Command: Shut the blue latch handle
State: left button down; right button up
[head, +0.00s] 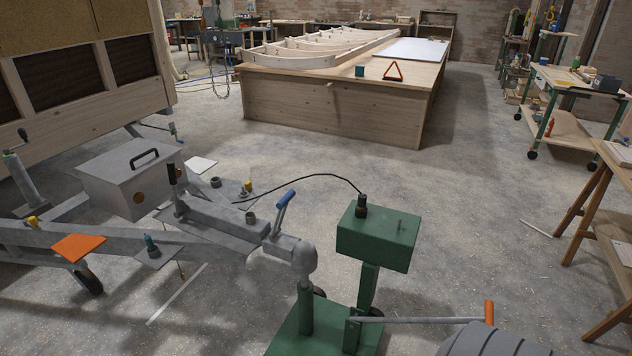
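The blue latch handle (284,208) sits on top of the grey trailer coupling (285,245), near the end of the drawbar. It stands raised, tilted up and to the right, with its blue grip at the upper end. The coupling's rounded nose (304,262) is above a green post (305,305) on a green stand. Neither of my grippers is in view, so nothing is seen touching the handle.
A green box (378,238) on a post stands right of the coupling, with a black cable looping left. An orange-handled lever (489,313) juts right. A dark grey ribbed rounded shape (490,341) fills the bottom right. Open floor (480,220) lies beyond.

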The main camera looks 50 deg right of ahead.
aim_at(283, 203)
jog(key=z, duration=1)
jog(key=i, duration=0.85)
jog(key=z, duration=0.95)
jog(key=i, duration=0.3)
jog(key=z, duration=0.1)
